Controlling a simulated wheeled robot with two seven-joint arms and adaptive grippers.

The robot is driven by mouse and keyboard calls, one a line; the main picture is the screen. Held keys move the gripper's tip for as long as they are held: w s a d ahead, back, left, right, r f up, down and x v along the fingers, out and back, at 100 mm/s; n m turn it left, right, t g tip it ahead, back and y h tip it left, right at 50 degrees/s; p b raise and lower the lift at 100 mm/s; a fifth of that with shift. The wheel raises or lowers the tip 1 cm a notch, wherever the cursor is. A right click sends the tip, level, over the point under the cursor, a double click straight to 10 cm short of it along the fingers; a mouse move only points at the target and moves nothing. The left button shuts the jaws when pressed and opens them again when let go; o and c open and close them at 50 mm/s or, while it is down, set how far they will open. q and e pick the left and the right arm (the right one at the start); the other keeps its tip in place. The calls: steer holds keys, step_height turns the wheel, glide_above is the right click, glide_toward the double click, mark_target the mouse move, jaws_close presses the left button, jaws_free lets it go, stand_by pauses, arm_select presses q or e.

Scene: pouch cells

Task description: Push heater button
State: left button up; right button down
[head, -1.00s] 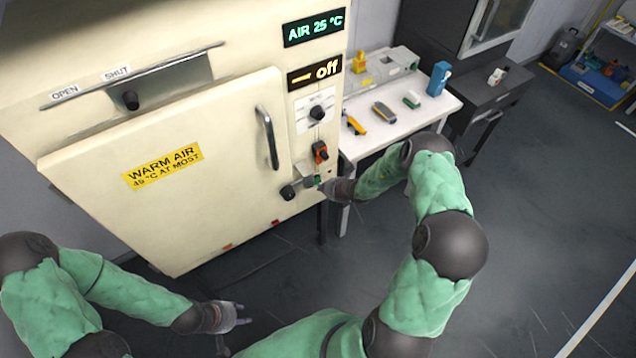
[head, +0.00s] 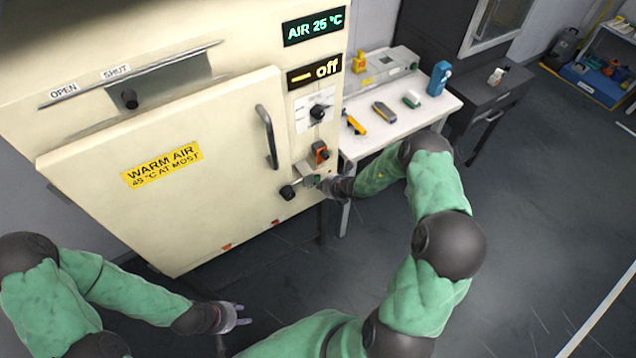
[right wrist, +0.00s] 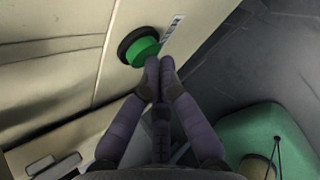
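The heater is a large cream cabinet (head: 90,205) on the left in the head view. My left gripper (head: 240,314) hangs low before the cabinet, apparently open and empty.
A white table (head: 400,130) with small items stands right of the cabinet.

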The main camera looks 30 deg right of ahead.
steer(key=shift+w, duration=0.15)
stand_by(0.3)
steer(key=shift+s, duration=0.6)
steer(key=shift+s, duration=0.1)
steer(key=s, duration=0.4)
steer(key=s+p, duration=0.1)
steer(key=shift+s+d, duration=0.25)
steer(key=shift+s, duration=0.15)
stand_by(1.4)
